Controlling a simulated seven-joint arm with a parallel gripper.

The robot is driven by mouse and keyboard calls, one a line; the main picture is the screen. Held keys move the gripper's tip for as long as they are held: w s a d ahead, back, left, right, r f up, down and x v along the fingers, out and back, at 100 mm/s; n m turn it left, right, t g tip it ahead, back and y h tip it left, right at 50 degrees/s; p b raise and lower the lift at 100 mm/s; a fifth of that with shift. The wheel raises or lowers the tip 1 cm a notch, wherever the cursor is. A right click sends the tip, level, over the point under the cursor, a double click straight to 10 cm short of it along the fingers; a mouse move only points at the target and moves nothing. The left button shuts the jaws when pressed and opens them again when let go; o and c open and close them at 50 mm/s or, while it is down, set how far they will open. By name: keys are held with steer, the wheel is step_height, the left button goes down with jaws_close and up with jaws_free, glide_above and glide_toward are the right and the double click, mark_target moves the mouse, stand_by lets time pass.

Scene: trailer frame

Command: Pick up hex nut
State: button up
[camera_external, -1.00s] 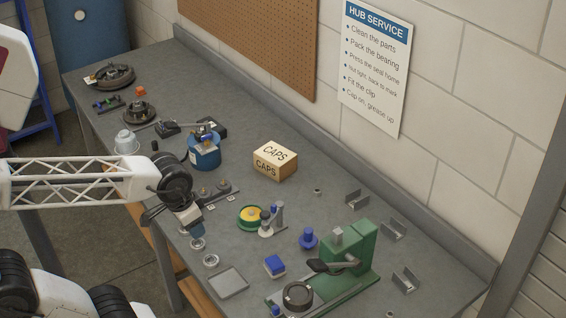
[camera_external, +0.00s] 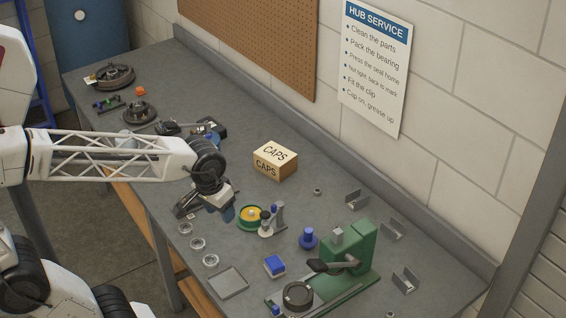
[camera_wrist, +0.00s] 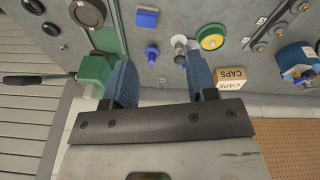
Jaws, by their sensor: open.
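A small grey piece (camera_external: 317,192), which looks like the hex nut, lies alone on the bench between the CAPS box and the metal brackets. It is too small to make out its shape for certain. A small pale piece (camera_wrist: 162,84) shows between my fingers in the wrist view; I cannot tell if it is the same one. My gripper (camera_external: 228,213) is open and empty above the bench, left of the green and yellow round part. Its two blue fingers (camera_wrist: 158,80) stand apart in the wrist view.
The CAPS box (camera_external: 275,161) stands toward the wall. Brackets (camera_external: 392,231) lie near the wall. A flat grey plate (camera_external: 228,283) lies at the front. Bare bench surrounds the small grey piece.

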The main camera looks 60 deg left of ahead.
steer(key=w+f+n, duration=0.1)
steer(key=w+n, duration=0.3)
steer(key=w, duration=0.7)
steer(key=n+g, duration=0.2)
steer(key=n, duration=1)
glide_toward(337, 226)
steer(key=shift+s+d+f, duration=0.25)
steer(key=shift+s+f, duration=0.05)
steer(key=shift+s, duration=0.05)
steer(key=shift+w+f, duration=0.25)
steer(key=shift+f, duration=1.3)
steer(key=shift+f, duration=0.1)
steer(key=shift+s+d+f, duration=0.1)
steer(key=shift+f, duration=1.15)
steer(key=shift+d+f, duration=0.15)
steer(key=shift+f, duration=1.1)
